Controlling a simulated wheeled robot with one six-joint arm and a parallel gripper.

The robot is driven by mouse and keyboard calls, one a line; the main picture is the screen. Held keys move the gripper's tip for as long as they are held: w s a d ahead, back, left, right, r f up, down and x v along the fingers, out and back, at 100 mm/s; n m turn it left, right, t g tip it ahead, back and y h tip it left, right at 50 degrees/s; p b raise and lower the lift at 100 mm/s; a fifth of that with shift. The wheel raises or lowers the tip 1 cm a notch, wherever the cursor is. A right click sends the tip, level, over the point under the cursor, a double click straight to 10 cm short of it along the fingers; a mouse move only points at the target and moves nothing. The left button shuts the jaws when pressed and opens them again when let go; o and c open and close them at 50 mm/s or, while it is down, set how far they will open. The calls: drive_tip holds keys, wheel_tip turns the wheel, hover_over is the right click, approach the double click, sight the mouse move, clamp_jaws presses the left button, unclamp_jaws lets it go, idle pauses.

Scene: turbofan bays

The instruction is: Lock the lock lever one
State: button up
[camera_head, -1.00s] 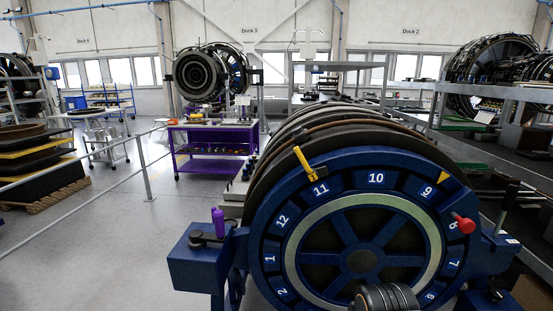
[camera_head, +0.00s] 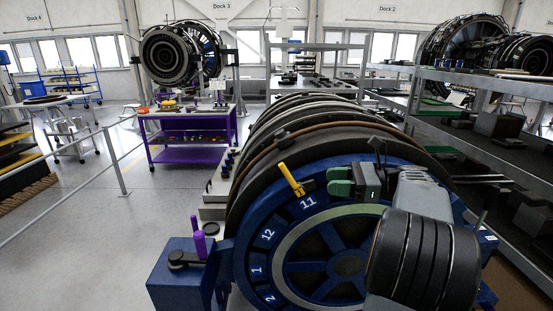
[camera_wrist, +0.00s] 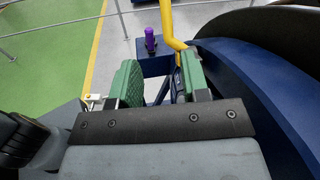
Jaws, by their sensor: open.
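A yellow lever (camera_head: 290,178) stands tilted at the upper left rim of the blue ring (camera_head: 255,238), near the number 11. It also shows in the wrist view (camera_wrist: 167,22), just beyond the right finger. A purple lever (camera_head: 199,244) stands upright on the blue box at the ring's left; the wrist view shows it farther off (camera_wrist: 150,38). No label tells which lever is number one. My gripper (camera_head: 335,182), with green pads, is open just right of the yellow lever. In the wrist view my gripper (camera_wrist: 158,82) holds nothing. My arm hides the ring's right side.
A grey shelf rack (camera_head: 470,90) stands close on the right. A purple cart (camera_head: 190,130) stands behind on the left, beside a railing (camera_head: 116,165). The floor (camera_head: 80,235) at the left is clear.

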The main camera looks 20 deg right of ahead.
sight(286, 172)
drive_tip(key=shift+t, duration=0.3)
drive_tip(key=x, duration=0.4)
drive_tip(key=r+p+x, duration=0.1)
drive_tip(key=x, duration=0.3)
drive_tip(key=p+x, duration=0.1)
drive_tip(key=x, duration=0.3)
drive_tip(key=shift+w+r, duration=0.25)
drive_tip(key=shift+w, duration=0.1)
drive_tip(key=shift+c, duration=0.4)
clamp_jaws()
